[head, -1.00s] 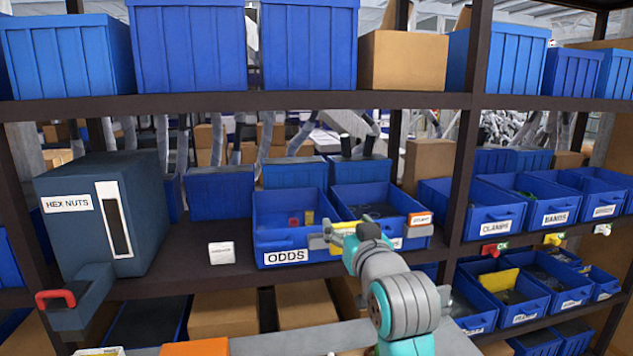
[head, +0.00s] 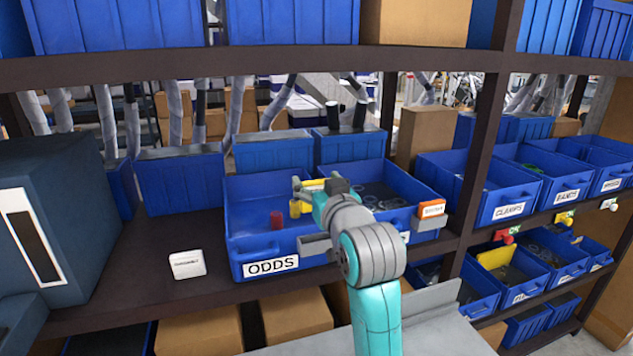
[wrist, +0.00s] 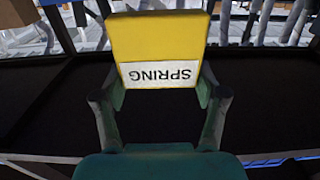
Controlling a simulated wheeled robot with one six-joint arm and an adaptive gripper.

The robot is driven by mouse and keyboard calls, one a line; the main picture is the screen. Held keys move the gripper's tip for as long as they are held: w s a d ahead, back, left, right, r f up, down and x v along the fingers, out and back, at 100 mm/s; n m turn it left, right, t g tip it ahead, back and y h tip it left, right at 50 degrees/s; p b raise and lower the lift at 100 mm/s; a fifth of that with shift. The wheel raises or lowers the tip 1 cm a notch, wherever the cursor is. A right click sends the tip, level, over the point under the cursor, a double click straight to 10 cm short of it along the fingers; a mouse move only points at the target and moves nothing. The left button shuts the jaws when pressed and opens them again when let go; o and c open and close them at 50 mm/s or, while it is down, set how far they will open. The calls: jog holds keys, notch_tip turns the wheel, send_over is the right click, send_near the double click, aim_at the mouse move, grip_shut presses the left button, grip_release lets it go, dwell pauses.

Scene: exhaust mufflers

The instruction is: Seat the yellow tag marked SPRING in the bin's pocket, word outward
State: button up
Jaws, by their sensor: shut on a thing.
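My gripper (wrist: 160,108) is shut on the yellow tag (wrist: 158,38), with one finger at each side edge. Its white strip reads SPRING, upside down in the wrist view. In the head view my gripper (head: 312,186) and the yellow tag (head: 314,184) show in front of two open blue bins. The right bin (head: 395,180) has its front partly hidden by my arm.
The left blue bin (head: 245,205) is labelled ODDS and holds a red and a yellow piece. A white card (head: 187,264) lies on the dark shelf (head: 130,270). A shelf post (head: 480,150) stands right of the bins. The upper shelf edge (head: 200,60) runs above.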

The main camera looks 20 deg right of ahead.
jog(key=shift+s, duration=0.1)
jog(key=shift+f, duration=2.85)
jog(key=shift+f, duration=1.85)
jog(key=o, duration=1.2)
jog(key=shift+s, duration=0.1)
jog(key=s, duration=1.2)
